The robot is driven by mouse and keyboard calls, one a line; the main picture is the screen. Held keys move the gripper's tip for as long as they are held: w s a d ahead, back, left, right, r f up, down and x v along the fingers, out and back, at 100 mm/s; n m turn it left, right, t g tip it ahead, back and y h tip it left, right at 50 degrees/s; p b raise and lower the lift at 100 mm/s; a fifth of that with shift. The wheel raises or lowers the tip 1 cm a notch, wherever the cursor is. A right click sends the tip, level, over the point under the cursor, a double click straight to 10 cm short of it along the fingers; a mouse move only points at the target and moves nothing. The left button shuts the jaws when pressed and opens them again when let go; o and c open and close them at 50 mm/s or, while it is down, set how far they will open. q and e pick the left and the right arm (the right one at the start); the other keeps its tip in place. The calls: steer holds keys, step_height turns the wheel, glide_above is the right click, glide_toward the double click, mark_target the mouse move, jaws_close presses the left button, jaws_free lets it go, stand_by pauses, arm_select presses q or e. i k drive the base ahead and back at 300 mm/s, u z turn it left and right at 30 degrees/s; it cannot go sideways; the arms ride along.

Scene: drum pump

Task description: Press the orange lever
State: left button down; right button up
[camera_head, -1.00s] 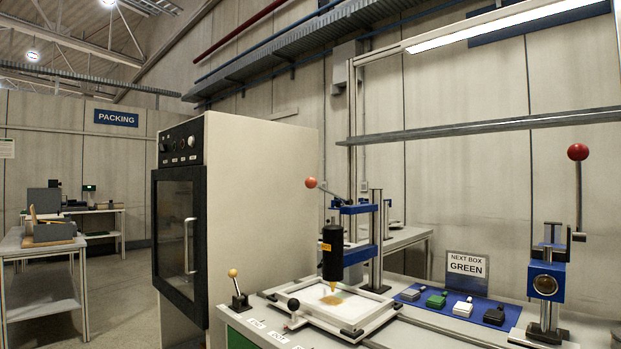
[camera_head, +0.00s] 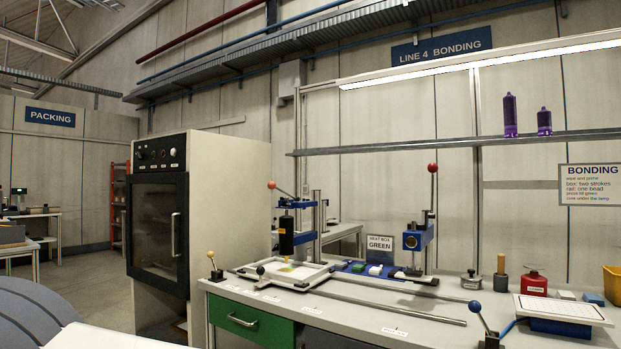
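The orange lever (camera_head: 271,185) has an orange ball on a thin rod. It sticks out to the left and slightly up from the top of a blue press stand (camera_head: 297,203) on the bench. A black cylinder (camera_head: 286,234) hangs under the stand's blue arm, over a white framed tray (camera_head: 283,271) with a small yellowish-green patch. Neither of my grippers is in view, and nothing touches the lever.
A red-knobbed press (camera_head: 418,238) stands right of the tray, and a blue-knobbed lever (camera_head: 475,307) at the front right. A tall oven cabinet (camera_head: 155,222) stands left. The bench's front strip is mostly clear.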

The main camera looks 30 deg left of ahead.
mark_target(272, 185)
steer(key=u, duration=0.75)
steer(key=i, duration=0.6)
steer(key=u, duration=0.7)
steer(key=i, duration=0.8)
steer(key=z, duration=0.15)
